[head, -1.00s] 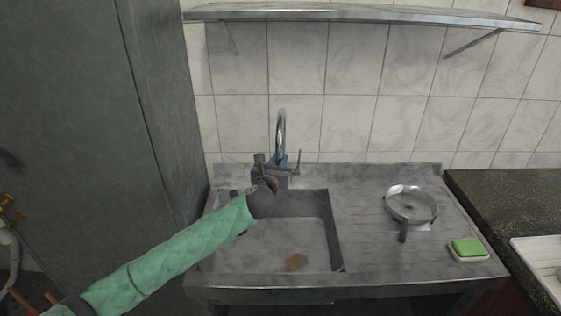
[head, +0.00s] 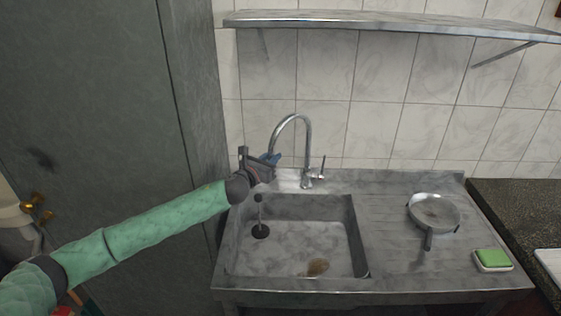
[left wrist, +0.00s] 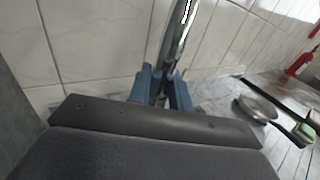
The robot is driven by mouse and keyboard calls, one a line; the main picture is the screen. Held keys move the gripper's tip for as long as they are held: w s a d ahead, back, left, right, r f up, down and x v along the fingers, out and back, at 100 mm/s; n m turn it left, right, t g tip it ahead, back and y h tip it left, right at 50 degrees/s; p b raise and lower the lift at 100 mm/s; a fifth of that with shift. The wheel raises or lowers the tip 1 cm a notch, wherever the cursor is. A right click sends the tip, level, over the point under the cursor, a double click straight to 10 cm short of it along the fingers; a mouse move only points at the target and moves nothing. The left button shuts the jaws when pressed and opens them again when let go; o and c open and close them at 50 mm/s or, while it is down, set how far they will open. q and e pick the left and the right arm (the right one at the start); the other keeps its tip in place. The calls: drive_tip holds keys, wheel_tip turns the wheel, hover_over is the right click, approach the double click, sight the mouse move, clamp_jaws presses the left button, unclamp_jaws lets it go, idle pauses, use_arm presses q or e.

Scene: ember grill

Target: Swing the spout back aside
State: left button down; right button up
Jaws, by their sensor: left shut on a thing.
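The chrome gooseneck spout (head: 308,135) rises from its base at the back of the sink and arcs to the left. Its free end hangs over the left back part of the sink. My left gripper (head: 269,161) is shut on the spout near this end, and its blue fingers hide the tip. In the left wrist view, the spout (left wrist: 178,38) comes down between the blue fingers of my left gripper (left wrist: 163,88). The tap's small lever (head: 322,168) stands right of the spout's base. My right gripper is not in view.
The steel sink basin (head: 357,240) holds a brownish lump (head: 317,267) and a dark round drain piece (head: 260,231). A round pan (head: 434,212) and a green sponge (head: 492,258) lie on the drainboard. A tall grey cabinet (head: 100,110) stands close on the left; a shelf (head: 400,27) hangs above.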

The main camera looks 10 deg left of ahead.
use_arm(q)
drive_tip(key=shift+w+a, duration=0.85)
drive_tip(key=shift+a, duration=0.05)
drive_tip(key=c, duration=1.3)
unclamp_jaws()
drive_tip(key=shift+b+v, duration=1.6)
drive_tip(key=shift+v, duration=2.35)
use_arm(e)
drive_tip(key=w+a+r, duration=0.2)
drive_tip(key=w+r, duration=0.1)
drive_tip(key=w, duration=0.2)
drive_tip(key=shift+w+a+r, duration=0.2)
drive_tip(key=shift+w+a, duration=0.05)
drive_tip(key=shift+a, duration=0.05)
use_arm(q)
drive_tip(key=shift+f, duration=0.15)
